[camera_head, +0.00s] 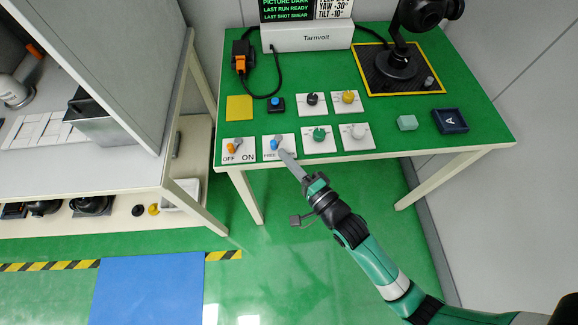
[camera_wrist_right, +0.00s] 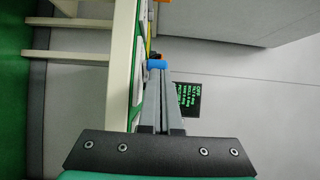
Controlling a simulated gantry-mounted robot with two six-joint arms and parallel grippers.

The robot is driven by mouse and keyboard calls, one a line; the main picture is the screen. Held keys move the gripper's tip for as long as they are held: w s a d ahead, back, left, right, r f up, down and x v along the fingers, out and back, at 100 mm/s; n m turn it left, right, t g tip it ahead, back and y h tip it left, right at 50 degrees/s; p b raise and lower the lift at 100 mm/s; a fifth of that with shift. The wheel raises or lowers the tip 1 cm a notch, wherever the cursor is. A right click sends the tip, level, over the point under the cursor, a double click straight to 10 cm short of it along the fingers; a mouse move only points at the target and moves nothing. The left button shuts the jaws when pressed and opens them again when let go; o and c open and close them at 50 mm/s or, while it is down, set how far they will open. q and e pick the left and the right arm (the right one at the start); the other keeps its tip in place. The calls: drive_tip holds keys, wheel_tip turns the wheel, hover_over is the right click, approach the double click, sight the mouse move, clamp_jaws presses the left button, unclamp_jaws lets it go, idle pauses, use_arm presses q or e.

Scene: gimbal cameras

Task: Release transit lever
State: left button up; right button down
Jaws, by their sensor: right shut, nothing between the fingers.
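The lever with a blue tip (camera_head: 275,144) stands on a white plate (camera_head: 289,155) at the table's front edge; the plate's visible lettering reads "FREE", and the rest is hidden. My right gripper (camera_head: 284,153) is shut and empty, its fingertips right at this lever, on its right side in the head view. In the right wrist view, the blue tip (camera_wrist_right: 157,64) shows just beyond the ends of the closed fingers (camera_wrist_right: 160,72). I cannot tell whether they touch. My left gripper is not in view.
An orange lever (camera_head: 235,148) on an "OFF ON" plate stands just left. Black (camera_head: 312,99), yellow (camera_head: 349,97), green (camera_head: 319,134) and white (camera_head: 358,131) knobs are behind and right. A blue button (camera_head: 276,103), yellow pad (camera_head: 239,108) and Tarnvolt box (camera_head: 306,37) stand farther back.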

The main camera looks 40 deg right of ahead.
drive_tip(key=s+a+b, duration=0.7)
drive_tip(key=b, duration=0.2)
drive_tip(key=shift+s+a, duration=0.3)
drive_tip(key=shift+a, duration=0.1)
